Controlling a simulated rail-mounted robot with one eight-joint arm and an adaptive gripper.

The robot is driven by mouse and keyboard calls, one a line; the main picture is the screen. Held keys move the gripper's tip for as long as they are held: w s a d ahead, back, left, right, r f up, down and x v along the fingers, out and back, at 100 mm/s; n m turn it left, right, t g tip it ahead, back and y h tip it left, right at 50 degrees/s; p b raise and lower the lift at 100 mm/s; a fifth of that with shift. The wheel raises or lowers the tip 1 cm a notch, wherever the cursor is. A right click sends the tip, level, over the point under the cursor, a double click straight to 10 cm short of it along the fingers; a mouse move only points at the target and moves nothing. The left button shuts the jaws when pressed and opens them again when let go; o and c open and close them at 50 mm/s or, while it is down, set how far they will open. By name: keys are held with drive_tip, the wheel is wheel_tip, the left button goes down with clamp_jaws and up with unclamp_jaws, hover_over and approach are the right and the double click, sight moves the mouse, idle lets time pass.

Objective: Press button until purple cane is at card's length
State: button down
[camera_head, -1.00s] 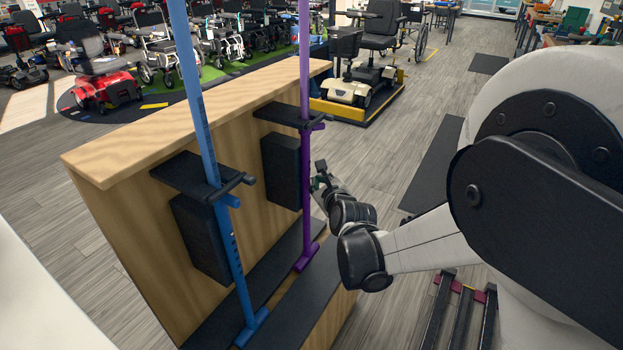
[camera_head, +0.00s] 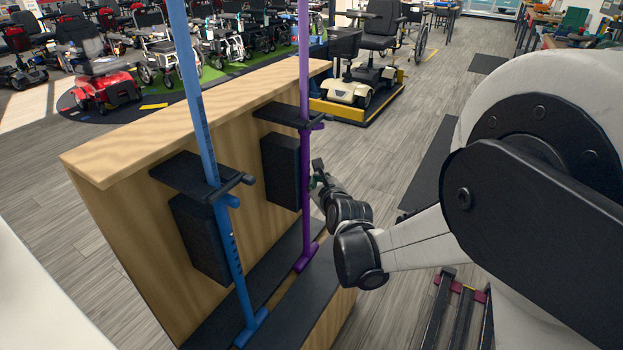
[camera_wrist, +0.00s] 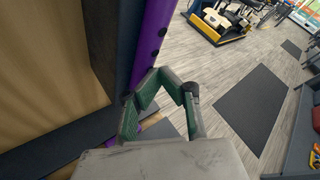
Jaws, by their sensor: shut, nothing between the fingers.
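The purple cane (camera_head: 305,150) stands upright in a black holder on the wooden stand, with a short foot at its base. It also shows in the wrist view (camera_wrist: 153,40), with dark holes along its shaft. My gripper (camera_head: 318,170) is shut and empty, just right of the purple cane's shaft. In the wrist view my gripper's green-padded fingers (camera_wrist: 165,78) are beside the cane; I cannot tell whether they touch it. No button or card can be made out clearly.
A blue cane (camera_head: 208,140) stands in a second black holder to the left. The wooden stand (camera_head: 110,160) has black pads and a dark base strip. A scooter (camera_head: 360,75) is behind it. Grey floor (camera_head: 410,130) is open to the right.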

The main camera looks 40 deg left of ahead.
drive_tip(key=shift+d, duration=0.9)
drive_tip(key=shift+w, duration=0.1)
drive_tip(key=shift+w+d+b, duration=0.2)
drive_tip(key=shift+d+b, duration=0.1)
drive_tip(key=shift+d, duration=0.95)
drive_tip(key=shift+w+d+b, duration=0.2)
drive_tip(key=shift+d+b, duration=0.05)
drive_tip(key=shift+d, duration=1)
